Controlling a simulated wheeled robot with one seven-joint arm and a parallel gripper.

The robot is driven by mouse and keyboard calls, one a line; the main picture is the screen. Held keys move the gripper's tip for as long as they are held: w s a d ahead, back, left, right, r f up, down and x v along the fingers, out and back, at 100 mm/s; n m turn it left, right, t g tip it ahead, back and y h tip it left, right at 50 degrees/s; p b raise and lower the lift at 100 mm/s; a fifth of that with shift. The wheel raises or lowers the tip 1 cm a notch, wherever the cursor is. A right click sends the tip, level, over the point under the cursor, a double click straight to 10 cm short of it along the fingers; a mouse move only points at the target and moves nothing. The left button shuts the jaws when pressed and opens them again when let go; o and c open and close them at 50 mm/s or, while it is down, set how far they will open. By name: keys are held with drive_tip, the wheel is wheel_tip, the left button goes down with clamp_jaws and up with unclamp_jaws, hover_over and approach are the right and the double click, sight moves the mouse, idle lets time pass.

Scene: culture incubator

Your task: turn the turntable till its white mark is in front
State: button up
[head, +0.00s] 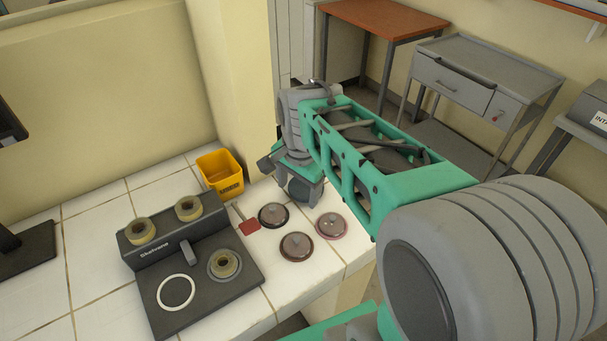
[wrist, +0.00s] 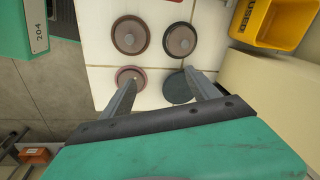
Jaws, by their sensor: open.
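No disc shows a clear white mark, and I cannot tell for sure which is the turntable. In the wrist view, a plain dark grey-green disc (wrist: 178,88) lies by the right fingertip, partly covered by the finger. A pink-rimmed disc (wrist: 131,74) lies by the left fingertip; it also shows in the head view (head: 330,226). My gripper (wrist: 160,77) is open and empty, its fingers spread over these two discs. I cannot tell its height above them.
Two brown discs with knobs (wrist: 130,36) (wrist: 180,40) lie beyond. A yellow bin (head: 220,173) stands by the wall. A black device (head: 215,295) with beige rings and a white ring (head: 176,279) stands left. The tiled counter (head: 95,270) ends close to the discs.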

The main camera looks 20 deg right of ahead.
sight(306, 188)
drive_tip(key=o, duration=0.3)
drive_tip(key=w+d+m+g+p, duration=0.1)
drive_tip(key=w+d+m, duration=0.2)
drive_tip(key=w+m, duration=0.3)
drive_tip(key=m, duration=0.3)
drive_tip(key=shift+w+d+f, duration=0.3)
drive_tip(key=shift+w+d, duration=0.05)
drive_tip(key=shift+d, duration=0.05)
drive_tip(key=o, duration=0.3)
drive_tip(key=w+d+m, duration=0.1)
drive_tip(key=m, duration=0.1)
drive_tip(key=w+d+f+m, duration=0.1)
drive_tip(key=m, duration=0.1)
drive_tip(key=w+d+f+m+p, duration=0.1)
drive_tip(key=m, duration=0.1)
drive_tip(key=shift+w+f+g, duration=0.1)
drive_tip(key=shift+w+g, duration=0.05)
drive_tip(key=shift+g, duration=0.25)
wheel_tip(306, 188, down, 7)
drive_tip(key=shift+r+p, duration=0.15)
drive_tip(key=shift+p, duration=0.4)
drive_tip(key=shift+f, duration=0.55)
drive_tip(key=c, duration=1)
